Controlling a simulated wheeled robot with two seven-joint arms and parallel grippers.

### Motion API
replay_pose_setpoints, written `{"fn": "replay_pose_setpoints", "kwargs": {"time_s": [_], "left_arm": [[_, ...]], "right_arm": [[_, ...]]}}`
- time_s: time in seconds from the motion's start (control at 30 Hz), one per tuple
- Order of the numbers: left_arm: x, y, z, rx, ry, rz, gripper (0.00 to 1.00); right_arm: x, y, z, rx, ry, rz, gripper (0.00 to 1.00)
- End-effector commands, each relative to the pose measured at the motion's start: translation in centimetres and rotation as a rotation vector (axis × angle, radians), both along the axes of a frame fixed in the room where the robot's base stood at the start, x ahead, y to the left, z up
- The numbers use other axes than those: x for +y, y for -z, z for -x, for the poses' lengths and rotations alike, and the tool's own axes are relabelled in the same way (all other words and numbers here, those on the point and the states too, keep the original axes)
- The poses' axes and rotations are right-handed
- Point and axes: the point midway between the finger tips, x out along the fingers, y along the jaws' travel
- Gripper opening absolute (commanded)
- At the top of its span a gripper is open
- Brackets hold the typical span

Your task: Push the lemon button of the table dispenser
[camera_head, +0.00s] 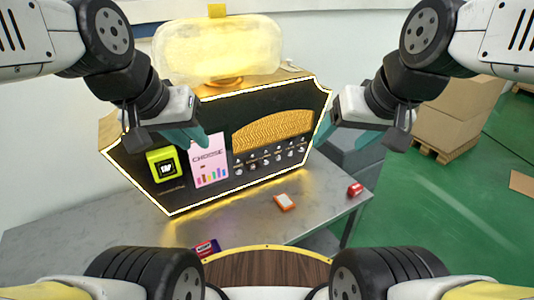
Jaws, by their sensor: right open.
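The table dispenser (216,112) is a black-fronted box with a glowing white edge, standing at the back of a grey table. Several small round buttons (270,159) with tiny pictures or labels sit in rows on its lower right face; I cannot tell which is lemon. My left gripper (203,138) is in front of the dispenser's upper left part, above the "CHOOSE" card; its finger spacing is unclear. My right gripper (322,134) is open and empty at the dispenser's right edge, to the right of the buttons. Neither gripper visibly touches a button.
A yellow-green "TAP" reader (167,168) and a pink "CHOOSE" card (210,172) are on the dispenser's front. Cardboard boxes (455,120) stand at right.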

Motion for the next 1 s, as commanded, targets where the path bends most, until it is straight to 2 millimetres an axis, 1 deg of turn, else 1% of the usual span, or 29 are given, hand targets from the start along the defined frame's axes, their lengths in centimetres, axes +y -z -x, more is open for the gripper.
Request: {"fn": "replay_pose_setpoints", "kwargs": {"time_s": [0.03,0.1,1.0], "left_arm": [[0.0,0.0,0.0,0.0,0.0,0.0,0.13],[0.0,0.01,-0.01,0.0,0.0,0.0,0.0],[0.0,0.01,-0.01,0.0,0.0,0.0,0.0]], "right_arm": [[0.0,0.01,-0.01,0.0,0.0,0.0,0.72],[0.0,0.01,-0.01,0.0,0.0,0.0,0.72],[0.0,0.01,-0.01,0.0,0.0,0.0,0.72]]}}
